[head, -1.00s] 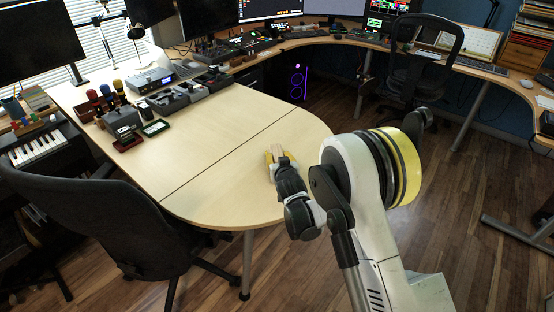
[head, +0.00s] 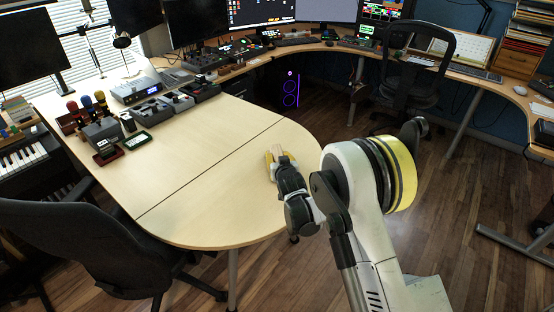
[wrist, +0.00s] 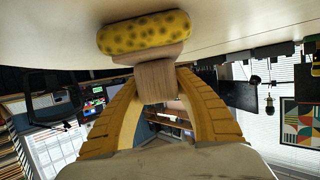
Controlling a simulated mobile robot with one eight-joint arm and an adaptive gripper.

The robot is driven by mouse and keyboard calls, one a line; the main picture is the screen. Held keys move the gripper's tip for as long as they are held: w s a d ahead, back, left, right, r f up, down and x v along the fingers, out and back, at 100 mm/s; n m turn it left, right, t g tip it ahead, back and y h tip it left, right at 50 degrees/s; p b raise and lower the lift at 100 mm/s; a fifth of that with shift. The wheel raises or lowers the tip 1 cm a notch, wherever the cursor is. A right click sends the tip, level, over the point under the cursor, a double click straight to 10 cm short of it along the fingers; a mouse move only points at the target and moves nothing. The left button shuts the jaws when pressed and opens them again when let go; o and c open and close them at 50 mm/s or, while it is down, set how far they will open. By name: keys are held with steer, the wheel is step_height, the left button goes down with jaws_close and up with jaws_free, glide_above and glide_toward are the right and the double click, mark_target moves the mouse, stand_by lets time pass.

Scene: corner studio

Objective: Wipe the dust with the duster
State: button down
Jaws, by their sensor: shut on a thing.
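My gripper (head: 280,160) is over the rounded near-right end of the light wooden table (head: 215,160). In the wrist view, its two yellow fingers (wrist: 158,105) are shut on the wooden handle of the duster (wrist: 145,35). The duster has a yellow, dark-spotted pad on a pale wooden block. The pad is close to the pale tabletop (wrist: 60,30), but I cannot tell whether it touches. In the head view, the duster is mostly hidden by my gripper. I cannot make out any dust on the table.
Mixers and small devices (head: 160,108) line the table's far left side. A dark chair (head: 80,250) stands at the near left, another chair (head: 415,85) at the back right. Monitors (head: 260,12) stand on the rear desk. The tabletop's middle is clear.

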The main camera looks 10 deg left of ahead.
steer(key=shift+w+d+r, duration=0.15)
steer(key=shift+w+r, duration=0.05)
steer(key=shift+w, duration=0.15)
steer(key=r, duration=0.1)
steer(key=r+p, duration=0.1)
steer(key=r, duration=0.1)
steer(key=shift+s, duration=0.3)
steer(key=shift+r+p, duration=1.3)
steer(key=shift+r, duration=1.05)
